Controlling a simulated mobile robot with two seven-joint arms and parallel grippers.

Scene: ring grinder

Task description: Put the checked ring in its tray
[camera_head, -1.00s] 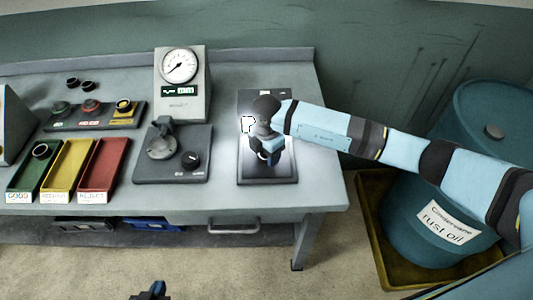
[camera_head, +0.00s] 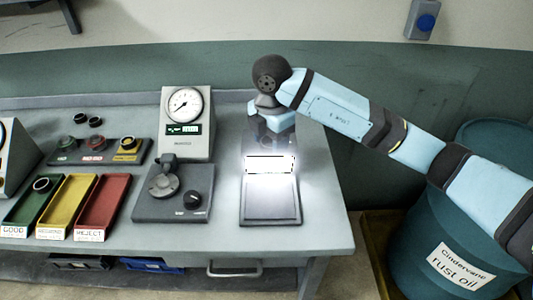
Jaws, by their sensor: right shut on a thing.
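My right gripper (camera_head: 270,132) hangs over the back of the lit inspection stand, pointing down. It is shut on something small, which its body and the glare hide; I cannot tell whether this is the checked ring. Three sloping trays stand at the left: a green one labelled GOOD (camera_head: 20,216), a yellow one labelled REGRIND (camera_head: 68,205) and a red one labelled REJECT (camera_head: 104,205). A dark ring (camera_head: 42,184) lies at the upper end of the green tray. My left gripper is out of view.
A dial gauge (camera_head: 187,110) stands behind a grey fixture (camera_head: 150,208) with a knob. The lit inspection stand (camera_head: 270,215) is right of it. A rack with coloured knobs (camera_head: 70,157) and loose dark rings (camera_head: 80,118) lie at the back left. A rust oil drum (camera_head: 420,245) stands right.

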